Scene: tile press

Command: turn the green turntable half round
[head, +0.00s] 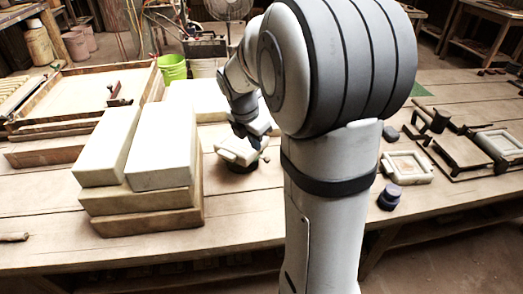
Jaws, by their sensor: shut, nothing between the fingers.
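My gripper (252,141) is shut with nothing in it. It is at the pale block-like piece (237,152), close over its right side; I cannot tell whether they touch. This piece rests on a dark round base (240,168) on the table, left of my arm. No green shows on that base, so I cannot tell whether it is the green turntable. My large arm hides much of the table's middle. A small flat green patch (420,90) shows behind my arm at the right; I cannot tell what it is.
Large pale blocks (160,150) are stacked on boards at the left. A wooden tray frame (80,95) lies behind them. At the right are a framed tile (407,167), dark round pieces (390,195) and a hinged press (455,150). The front left of the wooden table (60,220) is mostly clear.

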